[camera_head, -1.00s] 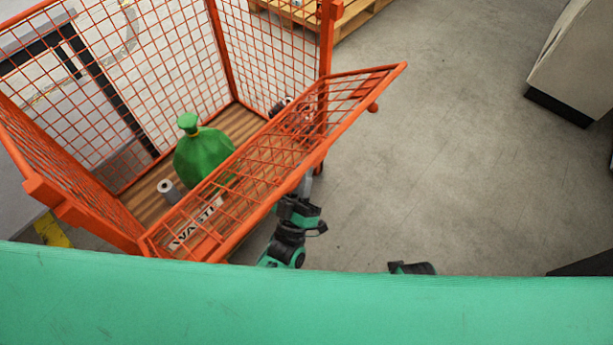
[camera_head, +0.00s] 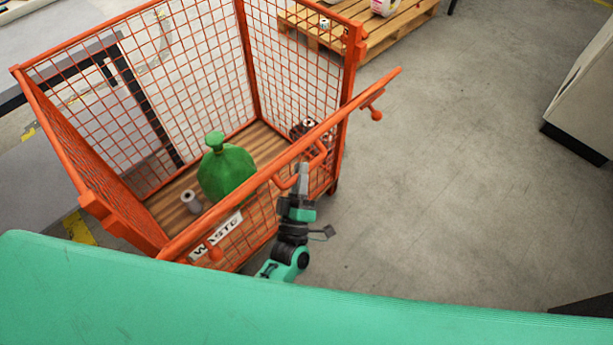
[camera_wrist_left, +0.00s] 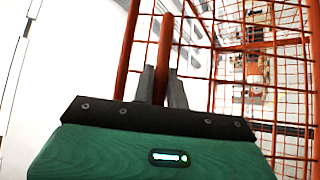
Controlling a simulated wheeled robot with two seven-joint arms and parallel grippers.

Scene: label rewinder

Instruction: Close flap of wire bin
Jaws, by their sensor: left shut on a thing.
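The orange wire bin (camera_head: 243,60) stands at the left in the head view, open at the top. Its front flap (camera_head: 265,174) carries a white WASTE sign (camera_head: 217,236) and stands raised, its top rail slanting across the bin's front. My left gripper (camera_head: 303,172) is at the outer side of the flap, shut on its orange handle (camera_head: 321,152). In the left wrist view, the fingers (camera_wrist_left: 163,88) sit on either side of an orange bar. Whether the flap touches the bin's corner posts cannot be told. My right gripper does not show.
A green sack (camera_head: 228,174), a grey roll (camera_head: 190,202) and dark rolls (camera_head: 305,130) lie inside the bin. A wooden pallet (camera_head: 400,28) is behind it. A pale cabinet (camera_head: 588,95) stands at the right. The floor between is clear.

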